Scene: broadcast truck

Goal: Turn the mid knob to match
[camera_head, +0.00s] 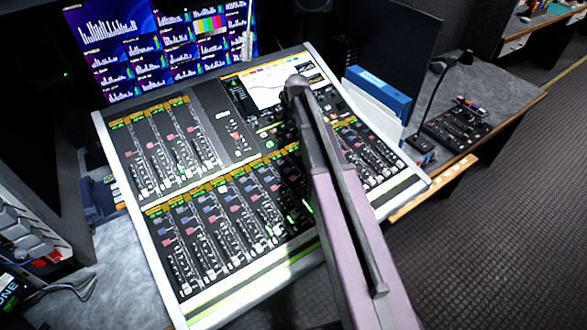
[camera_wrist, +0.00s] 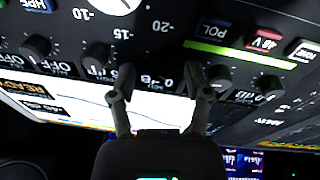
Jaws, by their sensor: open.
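The mixing console (camera_head: 222,165) stands tilted on the desk, and my arm reaches over its upper middle. In the wrist view, upside down, a row of small dark knobs runs across the panel: one at left (camera_wrist: 36,47), one left of my gripper (camera_wrist: 97,53), one by the right fingertip (camera_wrist: 217,75) and one farther right (camera_wrist: 270,85). I cannot read which is the mid knob. My gripper (camera_wrist: 161,76) is open, its fingertips apart close over this row, with a "0 dB" label between them. Whether they touch anything is unclear. In the head view my arm hides the spot.
The console screen (camera_head: 268,90) lies close to my gripper and shows a curve. Lit buttons, including a red 48 V button (camera_wrist: 266,40), are near the knobs. Fader rows fill the console below. Blue binders (camera_head: 380,92) and a small control box (camera_head: 457,128) stand at right.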

